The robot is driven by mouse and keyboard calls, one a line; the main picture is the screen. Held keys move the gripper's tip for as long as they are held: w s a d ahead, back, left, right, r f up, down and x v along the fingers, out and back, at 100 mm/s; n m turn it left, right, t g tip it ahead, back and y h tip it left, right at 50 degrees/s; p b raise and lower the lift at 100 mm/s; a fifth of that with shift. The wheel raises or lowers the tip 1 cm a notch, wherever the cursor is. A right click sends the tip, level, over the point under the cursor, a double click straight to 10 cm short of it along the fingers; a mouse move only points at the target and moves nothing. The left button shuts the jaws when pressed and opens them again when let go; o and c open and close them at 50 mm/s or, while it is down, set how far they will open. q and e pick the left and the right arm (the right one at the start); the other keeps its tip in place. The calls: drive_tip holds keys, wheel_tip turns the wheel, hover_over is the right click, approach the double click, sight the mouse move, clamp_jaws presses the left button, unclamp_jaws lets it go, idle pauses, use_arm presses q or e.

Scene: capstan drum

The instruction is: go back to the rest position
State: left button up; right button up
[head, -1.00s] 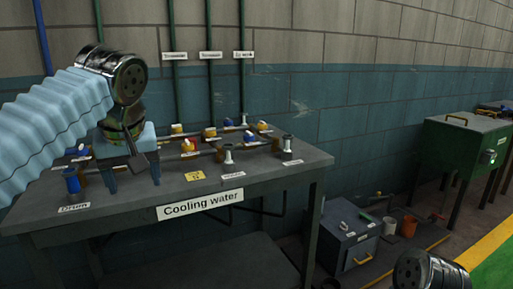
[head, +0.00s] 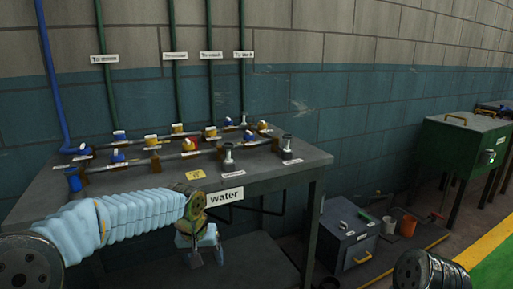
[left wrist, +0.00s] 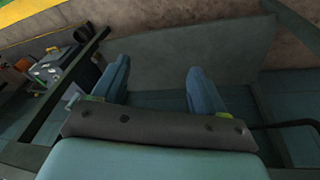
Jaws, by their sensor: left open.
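My left gripper (head: 208,254) is in front of the table's front edge, below the tabletop level in the head view, at the end of my light-blue sleeved arm. It hangs fingers down. In the left wrist view its two blue fingers (left wrist: 158,88) are apart with nothing between them. The arm covers part of the "Cooling water" label (head: 224,196), leaving only "water" readable. A dark round arm part of mine shows at the lower right of the head view; my right gripper is not in view.
The dark table (head: 130,184) carries pipes with blue and yellow valves (head: 119,155) and two upright fittings. A grey box (head: 348,238) stands on the floor to the right. A green cabinet (head: 460,150) stands farther right.

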use_arm(q)
drive_tip(key=s+d+f+g+h, duration=0.1)
drive_tip(key=s+d+f, duration=0.15)
drive_tip(key=f, duration=1.15)
drive_tip(key=s+f+n+h, duration=0.1)
drive_tip(key=s+f+h, duration=0.1)
drive_tip(key=s+f, duration=1.8)
drive_tip(key=shift+s+d+f+g, duration=0.3)
drive_tip(key=shift+s+f+g, duration=0.1)
drive_tip(key=shift+s, duration=0.2)
